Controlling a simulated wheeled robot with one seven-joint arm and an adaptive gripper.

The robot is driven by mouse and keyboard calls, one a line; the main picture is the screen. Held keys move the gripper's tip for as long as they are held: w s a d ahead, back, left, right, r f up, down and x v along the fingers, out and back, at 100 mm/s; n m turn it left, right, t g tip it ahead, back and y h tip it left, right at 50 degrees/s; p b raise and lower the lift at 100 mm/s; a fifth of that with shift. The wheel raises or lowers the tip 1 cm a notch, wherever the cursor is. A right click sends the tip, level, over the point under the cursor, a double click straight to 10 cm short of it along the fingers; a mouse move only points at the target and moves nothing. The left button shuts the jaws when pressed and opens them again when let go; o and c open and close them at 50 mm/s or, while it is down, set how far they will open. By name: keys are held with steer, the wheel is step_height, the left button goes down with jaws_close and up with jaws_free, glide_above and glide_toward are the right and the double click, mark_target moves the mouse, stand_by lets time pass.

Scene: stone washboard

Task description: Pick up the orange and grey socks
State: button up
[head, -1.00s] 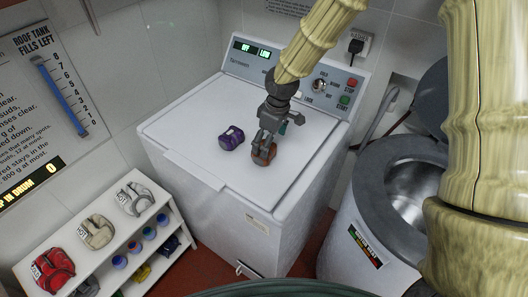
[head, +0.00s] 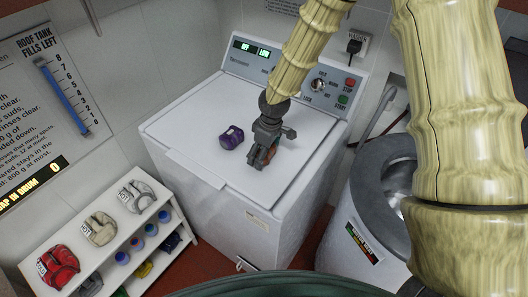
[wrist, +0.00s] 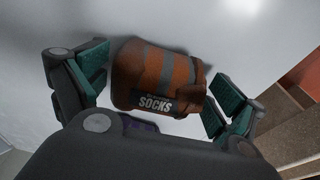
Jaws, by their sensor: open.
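The orange and grey socks (wrist: 158,72) are a rolled, striped bundle with a dark label reading "SOCKS". They lie on the white lid of the washing machine (head: 185,125). In the head view my gripper (head: 258,163) is over them and hides most of the bundle, with a bit of orange (head: 270,155) showing. In the wrist view my gripper (wrist: 155,98) is open, with one teal-padded finger on each side of the socks. The left finger is close to the bundle's left side; I cannot tell whether either finger touches.
A purple sock bundle (head: 231,137) lies just left of my gripper on the lid. A white shelf (head: 150,205) with folded clothes and round coloured items stands at lower left. A grey round drum (head: 378,172) stands at right. The lid's left part is clear.

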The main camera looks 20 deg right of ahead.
steer(key=shift+c, duration=0.3)
steer(key=c, duration=1.2)
steer(key=shift+o, duration=0.2)
steer(key=shift+r, duration=0.15)
